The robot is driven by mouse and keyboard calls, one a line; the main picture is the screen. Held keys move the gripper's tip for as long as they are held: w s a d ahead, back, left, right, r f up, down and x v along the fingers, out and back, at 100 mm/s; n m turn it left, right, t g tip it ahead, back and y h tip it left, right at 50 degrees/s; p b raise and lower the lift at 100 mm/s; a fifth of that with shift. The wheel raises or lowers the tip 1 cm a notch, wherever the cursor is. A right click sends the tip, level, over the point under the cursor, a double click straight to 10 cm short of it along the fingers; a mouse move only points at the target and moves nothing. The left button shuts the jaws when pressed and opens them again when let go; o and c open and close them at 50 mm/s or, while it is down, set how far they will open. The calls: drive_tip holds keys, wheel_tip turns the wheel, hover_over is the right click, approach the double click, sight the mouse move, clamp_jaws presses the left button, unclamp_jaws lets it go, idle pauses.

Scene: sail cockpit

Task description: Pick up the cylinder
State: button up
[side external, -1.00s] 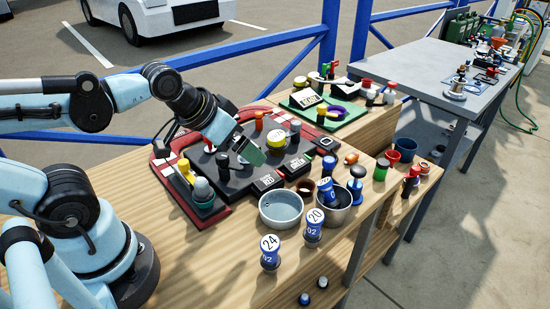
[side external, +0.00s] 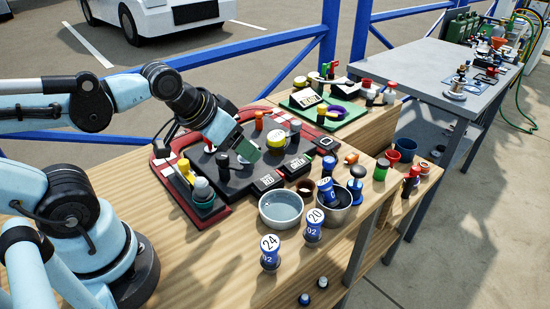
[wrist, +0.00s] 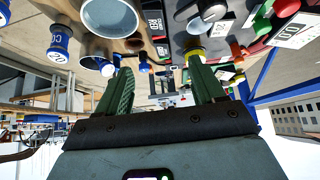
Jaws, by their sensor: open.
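Several upright cylinder-like pieces are in view, and I cannot tell which one the task means. In the side external view, blue-and-white numbered cylinders marked 24 (side external: 269,252) and 20 (side external: 313,225) stand near the table's front edge. My gripper (side external: 248,151), with green fingers, hangs over this panel, left of the red-topped piece. In the wrist view its fingers (wrist: 162,88) are spread, with nothing held between them. A yellow-ended piece (wrist: 195,54) shows beside one finger.
A pale bowl (side external: 281,208) and a dark-rimmed bowl (side external: 337,205) holding a blue piece stand right of the panel (side external: 235,178). Grey and yellow pieces crowd its left end. Bare wood (side external: 190,240) lies at the table's front left.

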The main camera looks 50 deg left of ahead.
drive_tip(key=c, duration=0.5)
drive_tip(key=shift+o, duration=0.2)
drive_tip(key=n+g+h, duration=0.9)
drive_tip(key=n+h, duration=0.4)
drive_tip(key=n, duration=0.4)
approach(314, 226)
drive_tip(key=shift+h, duration=0.3)
drive_tip(key=d+f, duration=0.4)
drive_tip(key=d, duration=0.1)
drive_tip(key=d+f, duration=0.2)
drive_tip(key=d, duration=0.1)
